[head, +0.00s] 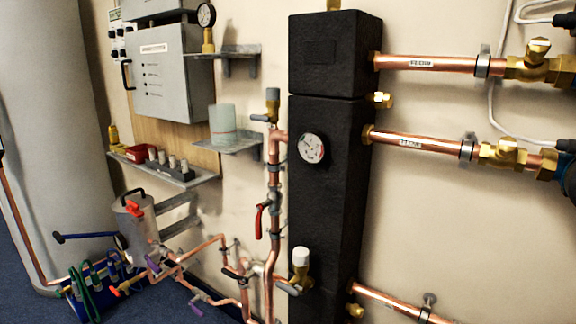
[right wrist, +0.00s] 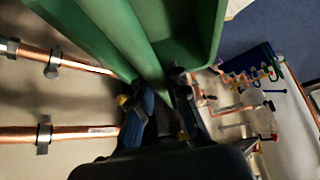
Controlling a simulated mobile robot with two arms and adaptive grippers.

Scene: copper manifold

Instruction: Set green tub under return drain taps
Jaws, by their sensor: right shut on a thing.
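The green tub (right wrist: 120,32) fills the upper part of the right wrist view, seen close and tilted. My right gripper (right wrist: 162,98) is shut on the tub's wall, with dark fingers on both sides of it. The tub and both grippers are out of the head view. In the head view, copper pipework at lower left carries a purple-handled tap (head: 153,264) and another purple-handled tap (head: 198,296). I cannot tell which taps are the return drains. The floor below them is mostly cut off.
A tall black insulated unit (head: 325,190) stands against the wall, with copper pipes (head: 425,64) running right from it. Wall shelves (head: 228,142) jut out. Blue floor (head: 30,300) shows at lower left.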

